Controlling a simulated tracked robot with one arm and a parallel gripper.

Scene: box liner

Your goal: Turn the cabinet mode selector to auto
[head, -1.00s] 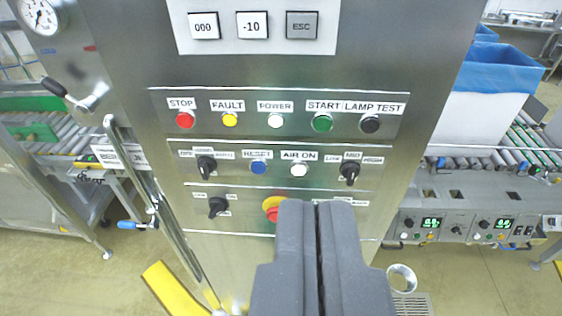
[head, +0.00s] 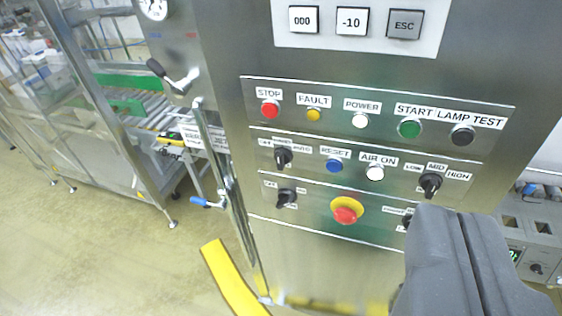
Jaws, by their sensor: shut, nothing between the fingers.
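The cabinet mode selector (head: 283,157) is a black knob at the left end of the middle switch row on the steel cabinet. Small labels surround it; the one at its right seems to read AUTO, and the others are too blurred to read surely. I cannot tell exactly which label its pointer faces. My gripper (head: 452,212) is dark grey, shut and empty. It appears at the lower right, well to the right of and below the selector in the picture, and covers part of the panel's lower right. I see no contact with the selector.
Another black selector (head: 286,198) sits just below. A red emergency stop (head: 346,211), blue reset button (head: 334,166) and LOW-MID-HIGH selector (head: 430,185) lie to the right. A long vertical door handle (head: 214,150) runs along the left, with a yellow floor barrier (head: 233,280) below.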

